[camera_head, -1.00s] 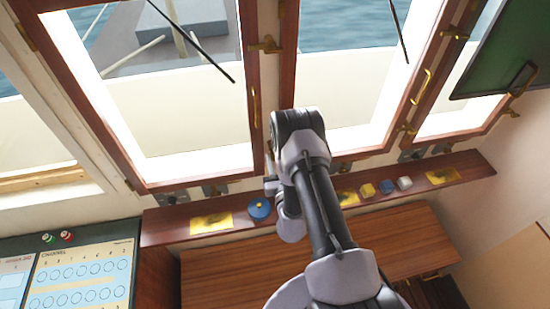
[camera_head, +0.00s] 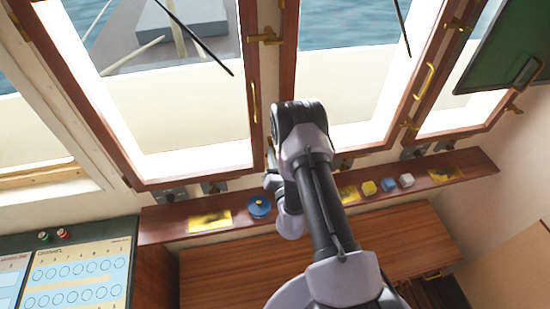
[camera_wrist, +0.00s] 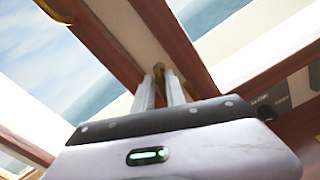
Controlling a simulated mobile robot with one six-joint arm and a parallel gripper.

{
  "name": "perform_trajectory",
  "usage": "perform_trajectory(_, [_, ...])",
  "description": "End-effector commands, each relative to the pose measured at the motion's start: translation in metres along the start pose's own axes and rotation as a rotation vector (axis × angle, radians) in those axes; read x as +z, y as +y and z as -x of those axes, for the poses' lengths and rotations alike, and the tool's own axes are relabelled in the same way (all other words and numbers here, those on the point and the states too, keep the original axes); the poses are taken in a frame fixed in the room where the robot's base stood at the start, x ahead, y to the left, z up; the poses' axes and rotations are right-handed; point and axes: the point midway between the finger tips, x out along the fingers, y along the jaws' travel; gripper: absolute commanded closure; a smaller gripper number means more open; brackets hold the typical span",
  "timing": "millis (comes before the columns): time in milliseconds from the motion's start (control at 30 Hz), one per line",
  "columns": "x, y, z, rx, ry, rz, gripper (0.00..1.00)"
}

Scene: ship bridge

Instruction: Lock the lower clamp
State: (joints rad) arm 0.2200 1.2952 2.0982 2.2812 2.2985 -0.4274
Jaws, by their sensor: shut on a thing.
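In the wrist view my gripper (camera_wrist: 167,84) reaches up to the window frame, its two pale fingers close together on a small brass clamp (camera_wrist: 158,68). It sits on the post between two windows, and most of it is hidden by the fingers. I cannot tell how its lever is turned. In the head view my arm covers the lower part of this post, so the gripper and this clamp are hidden there. Higher on the same post, another brass clamp (camera_head: 265,37) is in plain view.
A brass handle (camera_head: 254,101) is on the left window's frame. The wooden sill (camera_head: 330,198) bears a round blue object (camera_head: 259,207), a yellow block (camera_head: 368,188), a blue block (camera_head: 388,186) and a white block (camera_head: 406,180). A control panel (camera_head: 82,270) is at lower left.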

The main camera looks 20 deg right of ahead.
Motion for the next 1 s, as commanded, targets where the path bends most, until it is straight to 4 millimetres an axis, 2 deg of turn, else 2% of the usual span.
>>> perform_trajectory(700, [0.0008,0.0006,-0.0008,0.002,-0.002,-0.644,1.0])
perform_trajectory(1000, [0.0012,0.0008,-0.0009,0.003,-0.002,-0.709,1.0])
